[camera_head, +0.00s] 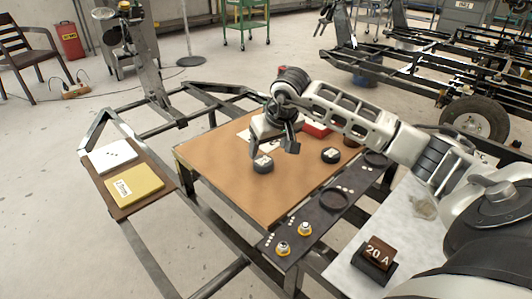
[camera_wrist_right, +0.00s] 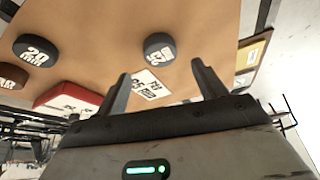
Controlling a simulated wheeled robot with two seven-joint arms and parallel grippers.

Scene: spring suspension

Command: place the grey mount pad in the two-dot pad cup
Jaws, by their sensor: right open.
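A dark grey round pad with a white label (camera_head: 263,165), which looks like the grey mount pad, lies on the brown board. It also shows in the right wrist view (camera_wrist_right: 159,48). My right gripper (camera_head: 273,151) is just above and behind it, open and empty. In the wrist view its fingers (camera_wrist_right: 163,86) point towards the pad, which lies beyond their tips. A dark strip (camera_head: 318,211) along the board's right side has a round cup (camera_head: 334,199) and another at its far end (camera_head: 376,159). White dots mark the strip, too small to count surely. My left gripper is not in view.
A black pad (camera_head: 331,155), brown pad (camera_head: 352,142) and red box (camera_head: 317,129) lie right of the gripper. A "20 A" block (camera_head: 379,252) sits on a pale surface. The board's near area is clear.

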